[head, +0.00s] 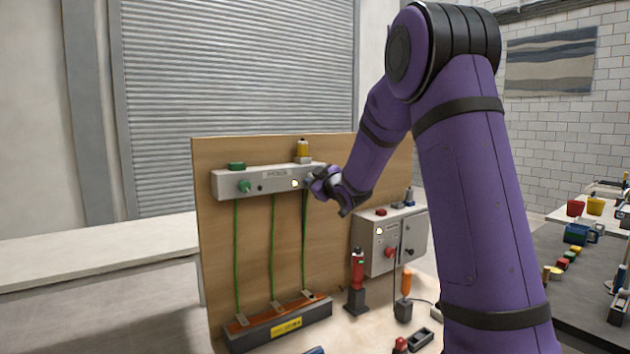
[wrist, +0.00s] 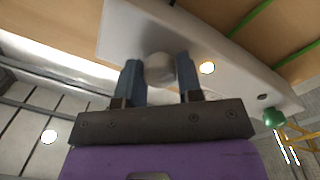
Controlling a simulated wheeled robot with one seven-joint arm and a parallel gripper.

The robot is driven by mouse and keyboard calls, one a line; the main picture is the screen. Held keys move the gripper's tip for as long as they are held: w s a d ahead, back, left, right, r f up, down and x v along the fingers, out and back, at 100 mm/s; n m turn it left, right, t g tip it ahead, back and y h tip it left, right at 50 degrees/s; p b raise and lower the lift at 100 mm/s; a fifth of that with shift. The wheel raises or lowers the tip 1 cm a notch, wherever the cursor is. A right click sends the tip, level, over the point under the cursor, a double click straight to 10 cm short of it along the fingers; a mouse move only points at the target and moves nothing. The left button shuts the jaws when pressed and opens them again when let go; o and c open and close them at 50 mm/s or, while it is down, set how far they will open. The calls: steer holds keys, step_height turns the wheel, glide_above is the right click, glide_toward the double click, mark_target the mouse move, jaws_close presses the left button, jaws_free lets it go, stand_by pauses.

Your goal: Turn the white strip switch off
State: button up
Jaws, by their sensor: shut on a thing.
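The white strip (head: 225,185) is a long pale box mounted on an upright wooden board. A round grey knob (wrist: 159,67) sits on it near its right end in the head view. My gripper (head: 313,182) is at that end, and in the wrist view its two blue-grey fingers (wrist: 158,70) are closed on the knob's sides. A small round lamp (head: 295,184) beside the knob glows white; it also shows in the wrist view (wrist: 207,67). A green knob (head: 244,186) is at the strip's left end. In the head view, my gripper hides the grey knob.
Green cords (head: 273,245) run down the board to a dark bar (head: 262,337). A yellow-topped item (head: 303,150) stands on the strip.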

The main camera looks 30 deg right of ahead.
steer(key=n, duration=1.1)
steer(key=shift+t, duration=0.3)
stand_by(0.4)
steer(key=o, duration=0.9)
steer(key=shift+y, duration=0.4)
steer(key=s, duration=1)
steer(key=shift+s+f, duration=0.3)
steer(key=shift+s, duration=0.1)
steer(key=shift+d, duration=0.1)
